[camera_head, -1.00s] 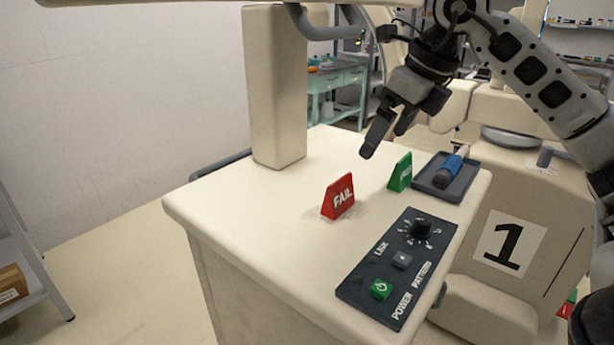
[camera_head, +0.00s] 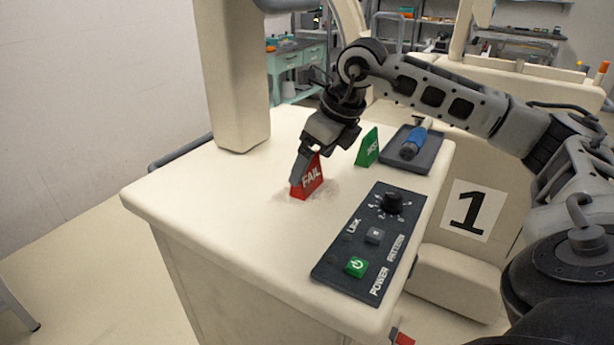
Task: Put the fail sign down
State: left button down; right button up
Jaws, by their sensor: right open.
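My right gripper (camera_head: 306,170) is lowered over the sign from behind and above. One finger shows at the sign's left edge; the other is mostly hidden by the sign. The jaws are open around or beside the sign; I cannot tell whether they touch it. My left gripper is not in view.
A green sign (camera_head: 368,147) stands behind and right of the fail sign. A dark tray (camera_head: 425,163) holds a blue-handled tool (camera_head: 412,144). A black control panel (camera_head: 350,262) lies in front. A thick cream column (camera_head: 236,80) rises at the back left. The cart's left top is clear.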

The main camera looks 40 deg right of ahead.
aim_at(310, 169)
jog(key=x, duration=0.3)
jog(key=shift+f, duration=0.2)
jog(key=c, duration=1.1)
jog(key=shift+r, duration=0.15)
jog(key=shift+w+r, duration=0.1)
jog(key=shift+r, duration=0.4)
jog(key=s+a+r, duration=0.2)
jog(key=s+r, duration=0.2)
jog(key=s+a+r, duration=0.2)
jog(key=s+r, duration=0.1)
jog(key=s, duration=0.1)
jog(key=s+a+r+b, duration=0.1)
jog(key=s+a+r, duration=0.2)
jog(key=s+r, duration=0.1)
jog(key=shift+s+r, duration=0.15)
jog(key=shift+r, duration=0.25)
